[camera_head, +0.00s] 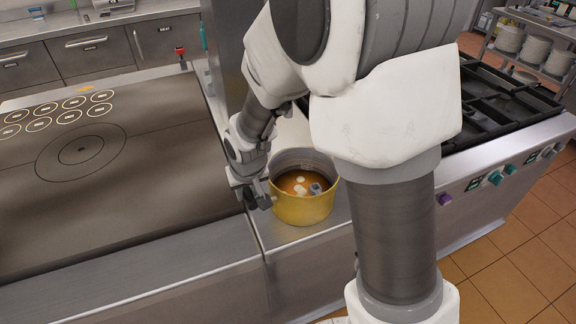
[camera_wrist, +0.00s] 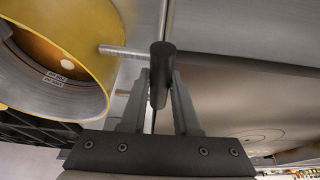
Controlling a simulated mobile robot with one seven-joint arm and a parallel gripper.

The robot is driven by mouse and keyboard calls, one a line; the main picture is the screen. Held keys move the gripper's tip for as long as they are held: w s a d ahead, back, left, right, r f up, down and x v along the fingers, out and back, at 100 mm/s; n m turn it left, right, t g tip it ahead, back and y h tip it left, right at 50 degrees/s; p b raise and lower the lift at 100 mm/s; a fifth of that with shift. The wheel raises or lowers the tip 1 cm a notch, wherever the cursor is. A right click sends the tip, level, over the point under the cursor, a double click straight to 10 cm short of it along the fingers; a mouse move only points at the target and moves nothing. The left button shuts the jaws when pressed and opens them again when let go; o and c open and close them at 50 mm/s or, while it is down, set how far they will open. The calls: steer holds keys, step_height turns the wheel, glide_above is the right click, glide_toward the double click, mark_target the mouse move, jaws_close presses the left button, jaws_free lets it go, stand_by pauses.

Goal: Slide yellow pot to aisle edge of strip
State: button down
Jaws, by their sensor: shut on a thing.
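The yellow pot (camera_head: 303,210) stands upright on the steel strip (camera_head: 345,210) between the dark flat griddle and the burner range, close to the strip's front edge. It holds an orange liquid with pale pieces in it. My gripper (camera_head: 259,199) is at the pot's left side. In the wrist view, my gripper (camera_wrist: 161,82) is shut on the dark end of the pot's handle (camera_wrist: 160,62), and the yellow pot (camera_wrist: 98,22) lies to the left. My arm covers part of the strip to the right of the pot in the head view.
The flat griddle (camera_head: 150,180) with ring markings fills the left. The black burner grates (camera_head: 495,95) and a knobbed front panel (camera_head: 500,175) are at the right. The tiled floor (camera_head: 510,255) lies beyond the front edge. A rack of stacked plates (camera_head: 535,50) stands at the back right.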

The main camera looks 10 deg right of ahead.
steer(key=c, duration=0.6)
jaws_free()
steer(key=shift+o, duration=0.2)
steer(key=shift+s+f, duration=0.15)
steer(key=shift+r, duration=0.3)
steer(key=p+v, duration=0.1)
steer(key=v, duration=1.5)
steer(key=s+d+r+m, duration=0.1)
steer(key=s+d+r, duration=0.2)
steer(key=s+d, duration=0.3)
steer(key=s+d+r+m+t, duration=0.1)
steer(key=s+d+r, duration=0.2)
steer(key=s+d, duration=0.3)
steer(key=shift+s+t+h, duration=0.3)
steer(key=shift+s+h, duration=0.1)
steer(key=shift+s, duration=0.75)
